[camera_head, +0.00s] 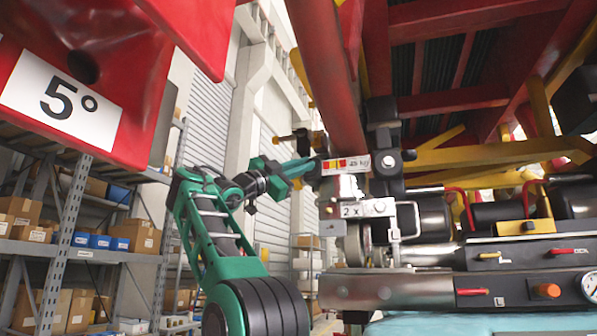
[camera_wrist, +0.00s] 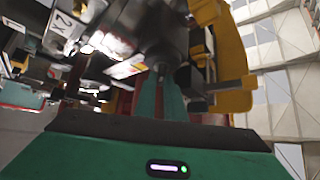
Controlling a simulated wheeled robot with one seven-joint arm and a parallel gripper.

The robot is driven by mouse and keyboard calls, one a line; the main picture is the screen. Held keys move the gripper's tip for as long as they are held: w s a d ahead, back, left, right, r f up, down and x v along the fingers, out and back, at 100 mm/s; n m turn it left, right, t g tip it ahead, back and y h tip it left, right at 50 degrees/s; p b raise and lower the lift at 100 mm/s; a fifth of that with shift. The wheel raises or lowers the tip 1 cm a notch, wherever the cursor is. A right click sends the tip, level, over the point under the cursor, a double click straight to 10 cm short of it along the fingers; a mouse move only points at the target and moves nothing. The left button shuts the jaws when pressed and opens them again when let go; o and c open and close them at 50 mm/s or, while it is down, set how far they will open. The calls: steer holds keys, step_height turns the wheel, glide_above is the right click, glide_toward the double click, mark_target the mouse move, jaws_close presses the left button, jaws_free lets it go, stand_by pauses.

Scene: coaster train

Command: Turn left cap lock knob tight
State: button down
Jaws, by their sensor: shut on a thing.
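My gripper (camera_head: 306,167) is at the end of my green arm, beside the lower end of the red post in the head view. Its teal fingers point right and are closed on a small dark part at the assembly's left side, apparently the left cap lock knob. The fingers hide most of this part. In the wrist view, my gripper (camera_wrist: 161,76) shows as two teal fingers running up against dark, blurred hardware. The knob's outline and how far it is turned cannot be made out.
A yellow-and-black fitting (camera_head: 293,138) sits just above my gripper; a yellow bracket (camera_wrist: 235,97) is close right of the fingers in the wrist view. The red post (camera_head: 328,80) rises overhead. A "2 x" plate (camera_head: 364,209) is to the right. Shelves (camera_head: 85,250) stand left.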

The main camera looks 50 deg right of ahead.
steer(key=shift+w+r+m+g+y, duration=0.1)
steer(key=shift+w+m+g+y, duration=0.3)
steer(key=shift+m, duration=0.3)
stand_by(0.6)
steer(key=c, duration=1.8)
jaws_free()
steer(key=shift+w+a, duration=0.15)
steer(key=shift+c, duration=0.2)
steer(key=v, duration=1)
steer(key=shift+a, duration=0.4)
steer(key=shift+w, duration=0.1)
